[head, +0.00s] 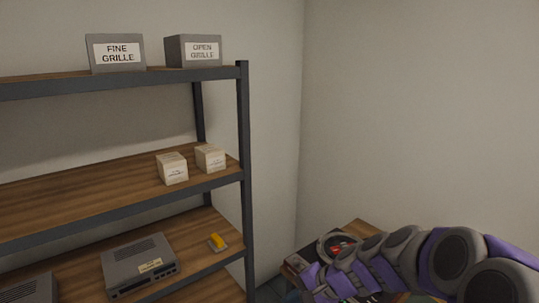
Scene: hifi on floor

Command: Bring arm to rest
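My arm, with purple and grey links and large round joints, stretches across the lower right of the head view. It runs from the right edge down toward the bottom middle, in front of a wooden surface (362,226). No gripper fingers can be made out. I cannot tell from this view whether the arm holds anything.
A dark-framed shelf (80,197) stands at left, its post (245,170) near the arm. It bears a FINE GRILLE box (115,67), an OPEN GRILLE box (193,61), two small cartons (172,170), a grey device (138,268) and a yellow-topped item (218,241). Bare walls stand behind.

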